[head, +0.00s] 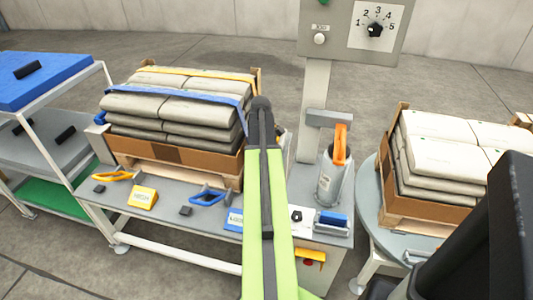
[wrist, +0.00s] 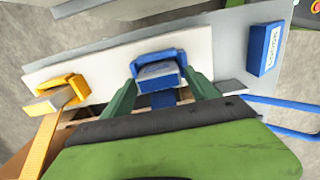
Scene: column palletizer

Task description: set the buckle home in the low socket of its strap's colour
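In the wrist view the two dark green fingers of my gripper (wrist: 160,84) stand on either side of a blue buckle (wrist: 157,71) with a grey face and seem to close on it. A short piece of blue strap (wrist: 163,98) shows below it. A blue U-shaped socket (wrist: 172,53) on a pale plate surrounds the buckle's far side; I cannot tell how deep the buckle sits. At left, a yellow socket (wrist: 76,85) has a yellow buckle with a grey face at its mouth. In the head view my arm hides the gripper; the blue strap (head: 170,93) crosses the sacks.
A yellow strap (head: 190,71) also crosses the sack stack. The bench (head: 170,214) holds a yellow block (head: 142,197), a blue handle (head: 210,197) and a grey canister (head: 328,180). A second sack pallet stands right, a shelf cart (head: 45,85) left. A control post (head: 316,105) rises behind.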

